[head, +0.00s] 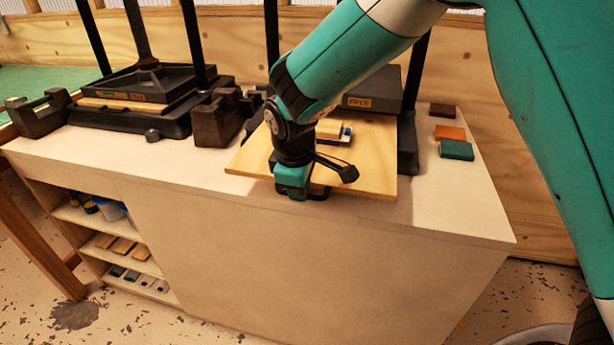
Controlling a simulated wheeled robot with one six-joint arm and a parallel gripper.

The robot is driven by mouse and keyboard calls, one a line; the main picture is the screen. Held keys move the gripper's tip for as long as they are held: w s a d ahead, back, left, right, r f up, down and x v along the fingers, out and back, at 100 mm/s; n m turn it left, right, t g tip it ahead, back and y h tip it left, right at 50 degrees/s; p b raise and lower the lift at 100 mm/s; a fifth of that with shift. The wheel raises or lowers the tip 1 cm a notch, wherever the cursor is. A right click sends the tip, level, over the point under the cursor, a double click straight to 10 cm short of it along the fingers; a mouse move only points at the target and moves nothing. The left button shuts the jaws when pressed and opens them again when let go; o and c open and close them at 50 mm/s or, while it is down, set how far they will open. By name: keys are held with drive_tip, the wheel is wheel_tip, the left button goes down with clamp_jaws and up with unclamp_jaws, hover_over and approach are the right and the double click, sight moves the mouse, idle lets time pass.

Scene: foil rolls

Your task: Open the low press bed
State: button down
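Two dark presses stand on the white bench. The left press (150,85) has its dark plate resting close on a light wooden layer, with a small label on its front. The right press (407,140) is partly hidden behind my arm, and its plate (372,92) carries a yellow label. A light wooden board (370,180), seemingly its bed, reaches out from under that plate to the bench's front edge. A small block with white and blue parts (346,134) lies on it. My gripper (308,194) is at the board's front edge. Its fingers are too hidden to tell open from shut.
A brown block (442,110), an orange block (450,132) and a green block (457,150) lie at the bench's right. Dark blocks (217,118) stand between the presses. Bare bench top (440,205) shows at the front right. Shelves (125,255) hold small items.

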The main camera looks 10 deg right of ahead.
drive_tip(key=shift+s+a, duration=0.3)
drive_tip(key=shift+s, duration=0.3)
drive_tip(key=c, duration=1.2)
unclamp_jaws()
drive_tip(key=shift+o, duration=0.2)
drive_tip(key=shift+r, duration=0.15)
wheel_tip(320, 180, up, 17)
drive_tip(key=s+a, duration=0.1)
drive_tip(key=s, duration=0.1)
drive_tip(key=shift+s+a+b, duration=0.2)
drive_tip(key=shift+s+b, duration=0.1)
drive_tip(key=shift+s, duration=0.1)
